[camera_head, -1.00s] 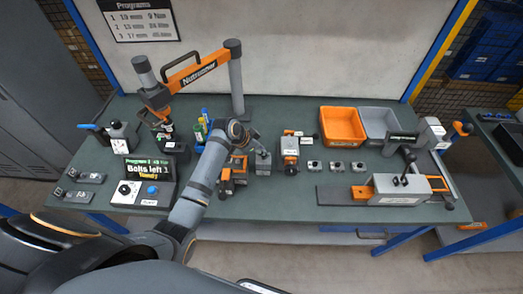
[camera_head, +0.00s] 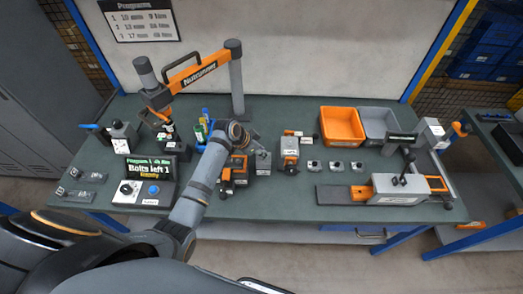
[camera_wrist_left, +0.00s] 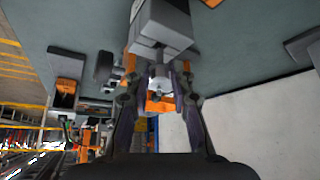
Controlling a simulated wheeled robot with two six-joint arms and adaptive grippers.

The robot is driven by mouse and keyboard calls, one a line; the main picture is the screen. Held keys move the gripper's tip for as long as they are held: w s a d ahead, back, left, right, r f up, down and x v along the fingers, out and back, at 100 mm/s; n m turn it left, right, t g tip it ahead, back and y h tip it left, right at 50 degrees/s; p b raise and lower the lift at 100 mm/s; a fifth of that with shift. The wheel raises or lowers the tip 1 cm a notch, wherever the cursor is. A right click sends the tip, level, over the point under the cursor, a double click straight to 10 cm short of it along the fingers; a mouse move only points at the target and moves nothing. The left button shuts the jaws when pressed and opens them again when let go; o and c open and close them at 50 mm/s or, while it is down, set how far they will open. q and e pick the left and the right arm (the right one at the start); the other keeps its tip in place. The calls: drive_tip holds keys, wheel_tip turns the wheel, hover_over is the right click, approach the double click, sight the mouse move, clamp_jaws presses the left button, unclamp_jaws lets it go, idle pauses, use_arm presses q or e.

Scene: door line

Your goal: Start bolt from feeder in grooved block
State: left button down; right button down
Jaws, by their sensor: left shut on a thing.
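My left gripper (camera_wrist_left: 160,82) is shut on a small pale grey piece, seemingly the bolt (camera_wrist_left: 159,86), between its fingertips in the left wrist view. A grey block (camera_wrist_left: 160,22) with a pale lower face stands just beyond the fingertips. In the head view my left gripper (camera_head: 249,138) is small, over the middle of the bench near a grey block with a white label (camera_head: 263,166); the held piece cannot be made out there. I cannot tell which fixture is the grooved block. A display (camera_head: 150,178) reads "Bolts left 1". My right gripper is out of view.
An orange nutrunner stand (camera_head: 197,70) is at the back left. An orange-and-grey fixture (camera_head: 290,152) and several small grey blocks stand right of the gripper. An orange bin (camera_head: 342,126) and a grey bin (camera_head: 380,122) are behind. A long clamp fixture (camera_head: 398,190) is at the right.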

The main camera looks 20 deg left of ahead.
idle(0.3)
use_arm(q)
drive_tip(key=shift+f, duration=0.35)
drive_tip(key=shift+f, duration=0.4)
idle(0.6)
drive_tip(key=shift+f, duration=0.3)
idle(0.8)
drive_tip(key=shift+s+f, duration=0.1)
idle(0.6)
drive_tip(key=c, duration=1.1)
unclamp_jaws()
drive_tip(key=shift+o, duration=0.3)
drive_tip(key=o, duration=0.4)
